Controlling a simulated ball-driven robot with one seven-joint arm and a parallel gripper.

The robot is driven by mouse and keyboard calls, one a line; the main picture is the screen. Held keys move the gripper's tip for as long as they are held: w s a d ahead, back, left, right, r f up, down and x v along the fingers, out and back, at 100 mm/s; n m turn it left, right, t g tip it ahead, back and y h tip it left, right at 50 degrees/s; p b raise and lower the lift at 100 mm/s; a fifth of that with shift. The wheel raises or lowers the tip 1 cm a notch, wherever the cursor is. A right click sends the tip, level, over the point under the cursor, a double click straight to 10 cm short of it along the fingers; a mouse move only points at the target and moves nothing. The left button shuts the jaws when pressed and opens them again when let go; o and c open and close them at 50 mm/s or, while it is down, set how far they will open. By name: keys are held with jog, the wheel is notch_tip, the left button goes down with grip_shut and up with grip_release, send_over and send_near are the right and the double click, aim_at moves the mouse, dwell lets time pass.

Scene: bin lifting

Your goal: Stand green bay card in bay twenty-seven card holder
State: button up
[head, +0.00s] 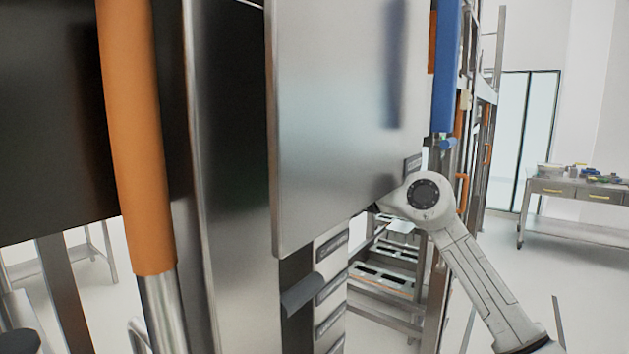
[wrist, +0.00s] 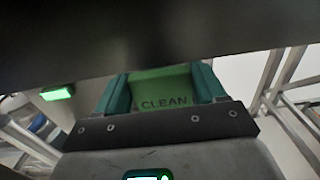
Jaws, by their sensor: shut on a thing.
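A green bay card (wrist: 165,88) with the word CLEAN on it shows in the wrist view. It sits between the two teal fingers of my gripper (wrist: 162,80), which is shut on it. A dark surface (wrist: 150,40) crosses the upper part of the wrist view and hides the card's far end. In the head view my arm reaches behind a large steel panel (head: 340,130), so my gripper and the card are hidden there. I cannot make out the bay twenty-seven card holder in either view.
An orange post (head: 140,130) stands close at the left. Metal shelving (head: 385,275) lies low behind the panel. A blue bar (head: 446,65) stands beside the panel's right edge. A steel bench (head: 575,195) is far right, with open floor before it. A lit green box (wrist: 57,93) shows in the wrist view.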

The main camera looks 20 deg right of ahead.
jog(key=shift+f, duration=0.1)
jog(key=o, duration=1.2)
jog(key=shift+c, duration=0.2)
jog(key=shift+s+d, duration=0.15)
jog(key=b+v, duration=0.2)
jog(key=v, duration=0.5)
